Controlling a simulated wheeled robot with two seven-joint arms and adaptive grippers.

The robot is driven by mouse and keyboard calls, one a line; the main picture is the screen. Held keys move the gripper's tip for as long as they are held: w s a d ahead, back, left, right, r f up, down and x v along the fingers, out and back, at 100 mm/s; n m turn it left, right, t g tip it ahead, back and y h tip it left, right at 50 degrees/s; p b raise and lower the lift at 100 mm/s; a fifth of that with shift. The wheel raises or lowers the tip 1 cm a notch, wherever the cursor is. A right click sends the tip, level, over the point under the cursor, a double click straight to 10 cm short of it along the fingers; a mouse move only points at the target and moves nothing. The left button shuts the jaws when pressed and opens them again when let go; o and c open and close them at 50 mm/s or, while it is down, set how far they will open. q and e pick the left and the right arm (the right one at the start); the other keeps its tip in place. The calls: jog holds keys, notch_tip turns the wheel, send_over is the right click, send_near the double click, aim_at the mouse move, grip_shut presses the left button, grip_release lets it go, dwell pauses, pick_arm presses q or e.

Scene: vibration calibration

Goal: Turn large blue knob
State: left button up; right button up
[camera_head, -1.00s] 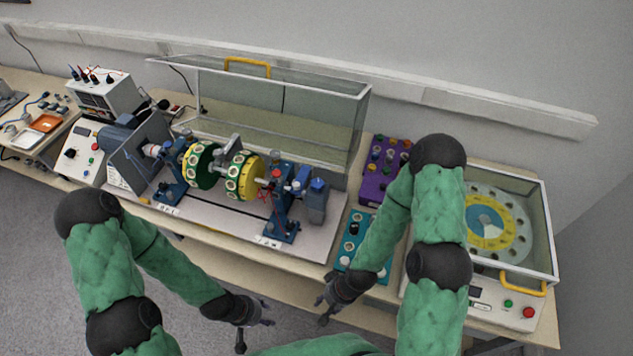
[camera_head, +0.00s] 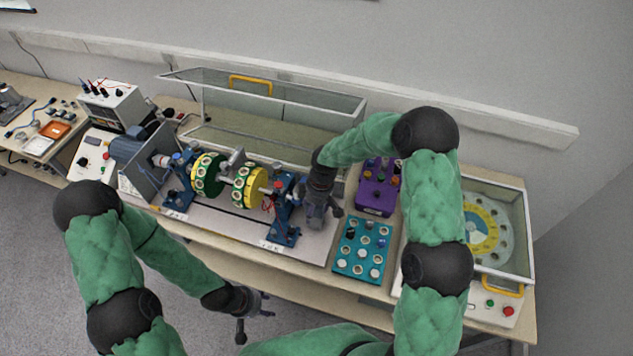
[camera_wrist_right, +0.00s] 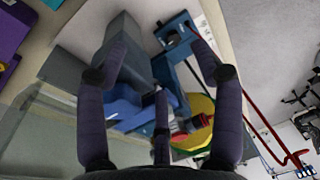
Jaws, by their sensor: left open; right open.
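The rotor rig (camera_head: 230,187) has green and yellow discs, with blue stands at both ends. In the right wrist view a blue rounded part (camera_wrist_right: 132,108) with a grey block shows between the spread fingers; I cannot tell whether it is the large blue knob or whether they touch it. My right gripper (camera_head: 322,217) is open over the right end of the rig and hides much of that end; its fingers also show in the right wrist view (camera_wrist_right: 160,65). My left gripper (camera_head: 255,308) is open and empty in front of the bench, low in the head view.
A teal box (camera_head: 346,262) with several knobs and a purple box (camera_head: 374,206) stand right of the rig. A clear-walled case (camera_head: 530,235) with a dial is further right. A raised clear cover (camera_head: 340,112) stands behind the rig.

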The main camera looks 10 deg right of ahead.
jog(key=w+d+r+n+h+p, duration=0.1)
jog(key=w+r+n, duration=0.15)
jog(key=r, duration=0.35)
jog(key=w+d+r+n+h+p, duration=0.1)
jog(key=w+r, duration=0.2)
jog(key=r, duration=0.3)
notch_tip(320, 180, down, 11)
jog(key=shift+w+f+p, duration=0.1)
jog(key=shift+p, duration=0.7)
jog(key=c, duration=1.1)
